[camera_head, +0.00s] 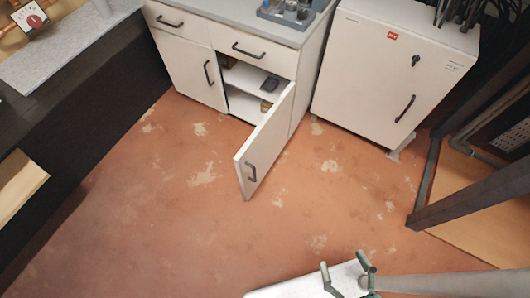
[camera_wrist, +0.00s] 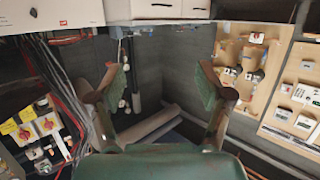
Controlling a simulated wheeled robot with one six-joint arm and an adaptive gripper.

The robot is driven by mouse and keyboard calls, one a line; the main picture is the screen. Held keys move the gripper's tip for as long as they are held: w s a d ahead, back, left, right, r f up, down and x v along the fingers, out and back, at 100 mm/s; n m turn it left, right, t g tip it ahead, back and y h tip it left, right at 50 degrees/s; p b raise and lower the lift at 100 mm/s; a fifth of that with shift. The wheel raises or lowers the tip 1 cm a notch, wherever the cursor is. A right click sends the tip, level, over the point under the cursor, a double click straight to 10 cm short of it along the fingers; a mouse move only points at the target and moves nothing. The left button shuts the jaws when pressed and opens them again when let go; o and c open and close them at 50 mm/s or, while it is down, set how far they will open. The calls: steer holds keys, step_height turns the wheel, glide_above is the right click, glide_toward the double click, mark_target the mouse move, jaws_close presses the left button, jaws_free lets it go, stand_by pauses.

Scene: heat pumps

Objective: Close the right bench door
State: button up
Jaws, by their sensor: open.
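The white bench (camera_head: 252,62) stands at the top of the head view. Its right door (camera_head: 265,143) hangs open and swings out over the floor, with a dark handle (camera_head: 251,172) near its free edge. The opening behind it shows shelves with a dark item (camera_head: 270,84) on one. The left bench door (camera_head: 190,70) is shut. My gripper (camera_head: 344,264) is at the bottom of the head view, well apart from the open door. In the wrist view my gripper (camera_wrist: 158,85) has its fingers spread with nothing between them. The door is not recognisable there.
A white cabinet (camera_head: 375,75) with a dark handle stands right of the bench. A dark frame (camera_head: 470,195) is at the right, and a dark counter front (camera_head: 80,120) at the left. The reddish worn floor (camera_head: 150,220) between them is clear. Wall panels (camera_wrist: 285,95) show in the wrist view.

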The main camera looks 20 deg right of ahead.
steer(key=w+f+n+t, duration=0.1)
steer(key=w+f+n, duration=0.2)
steer(key=w+n, duration=0.1)
steer(key=n, duration=0.1)
steer(key=shift+a+f+t, duration=0.15)
steer(key=shift+f+t, duration=0.25)
jaws_close()
steer(key=m+g+y, duration=0.4)
steer(key=m+y, duration=0.8)
steer(key=m, duration=2.1)
glide_toward(245, 152)
steer(key=x, duration=0.7)
steer(key=shift+w+a, duration=0.1)
